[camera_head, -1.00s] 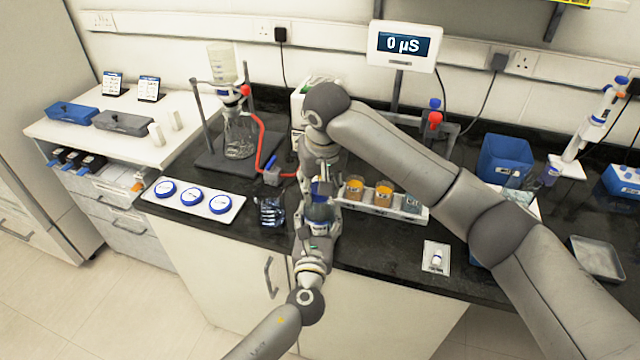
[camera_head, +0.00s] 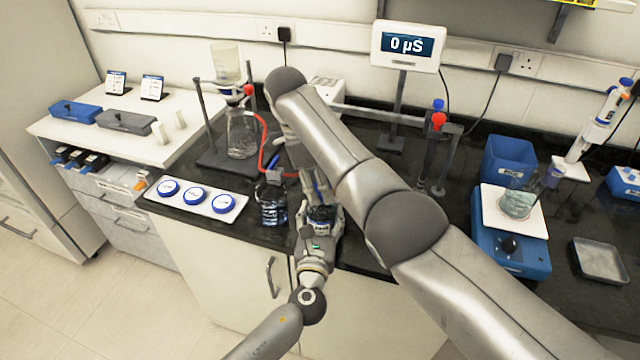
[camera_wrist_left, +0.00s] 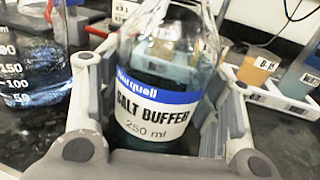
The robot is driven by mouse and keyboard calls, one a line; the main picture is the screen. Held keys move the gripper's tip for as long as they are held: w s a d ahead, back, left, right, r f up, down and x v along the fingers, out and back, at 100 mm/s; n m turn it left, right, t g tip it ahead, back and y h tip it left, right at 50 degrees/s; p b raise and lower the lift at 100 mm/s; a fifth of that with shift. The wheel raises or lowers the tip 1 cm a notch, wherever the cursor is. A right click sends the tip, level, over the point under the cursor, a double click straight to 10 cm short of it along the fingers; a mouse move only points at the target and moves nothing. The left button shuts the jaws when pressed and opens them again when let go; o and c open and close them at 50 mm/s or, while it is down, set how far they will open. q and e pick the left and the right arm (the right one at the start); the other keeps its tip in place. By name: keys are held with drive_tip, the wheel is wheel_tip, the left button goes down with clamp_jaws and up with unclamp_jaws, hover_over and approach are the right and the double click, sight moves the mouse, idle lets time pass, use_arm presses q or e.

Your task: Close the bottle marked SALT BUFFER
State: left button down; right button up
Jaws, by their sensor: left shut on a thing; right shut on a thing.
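The SALT BUFFER bottle (camera_wrist_left: 165,90) is clear glass with a blue-and-white label and stands upright in the left wrist view. My left gripper (camera_wrist_left: 168,105) is shut around its body; in the head view the bottle (camera_head: 321,214) shows at the counter's front edge between the fingers. My right gripper (camera_head: 309,182) is directly above the bottle, pointing down and shut on a small blue thing that looks like a cap (camera_head: 318,192). The right forearm and left fingers partly hide it. The bottle's mouth is cut off in the wrist view, so I cannot tell whether the cap is seated.
A beaker of dark blue liquid (camera_head: 272,209) stands close to the bottle's left. A white tray (camera_head: 240,199) bears three blue round lids. A stirrer plate (camera_head: 510,255) with a beaker (camera_head: 517,204) is farther right.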

drive_tip(key=shift+r, duration=0.1)
drive_tip(key=o, duration=0.7)
wheel_tip(320, 180, up, 3)
drive_tip(key=shift+r, duration=0.7)
